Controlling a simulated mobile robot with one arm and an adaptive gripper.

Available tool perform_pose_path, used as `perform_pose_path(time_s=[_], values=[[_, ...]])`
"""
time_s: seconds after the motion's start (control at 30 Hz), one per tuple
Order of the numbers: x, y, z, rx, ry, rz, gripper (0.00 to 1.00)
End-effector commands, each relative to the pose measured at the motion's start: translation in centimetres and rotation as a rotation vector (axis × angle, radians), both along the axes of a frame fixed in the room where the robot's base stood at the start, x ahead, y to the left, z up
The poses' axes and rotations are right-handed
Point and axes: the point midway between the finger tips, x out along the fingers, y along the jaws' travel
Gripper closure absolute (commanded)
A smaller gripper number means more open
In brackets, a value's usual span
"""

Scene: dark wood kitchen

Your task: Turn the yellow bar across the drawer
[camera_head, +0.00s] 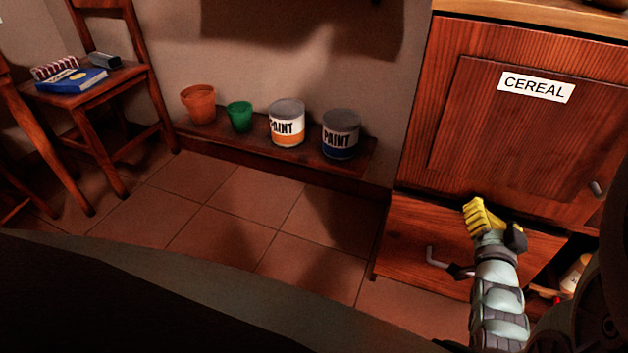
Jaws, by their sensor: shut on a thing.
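The yellow bar (478,214) is ridged and stands tilted, its upper end leaning left, in front of the cabinet at the right. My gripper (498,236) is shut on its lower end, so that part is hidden. The drawer (412,232) is the wooden front below the cereal door. It has a bent metal handle (432,256) on its left part. My gripper and arm cover the middle of the drawer front. I cannot tell whether the bar touches the drawer.
A cabinet door (500,140) with a CEREAL label is above the drawer. A bottle (574,274) lies low at the right edge. Two paint cans (287,123) and two pots (198,103) stand on a low ledge. A chair (100,88) is at left. The tiled floor between is clear.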

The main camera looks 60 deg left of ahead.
Motion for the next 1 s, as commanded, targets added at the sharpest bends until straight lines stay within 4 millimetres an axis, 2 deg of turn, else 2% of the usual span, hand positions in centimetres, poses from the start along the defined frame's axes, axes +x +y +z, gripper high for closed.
perform_pose_path(time_s=[1.0], values=[[-0.3, 0.6, -1.3, 0.779, 0.514, 0.005, 0.61]])
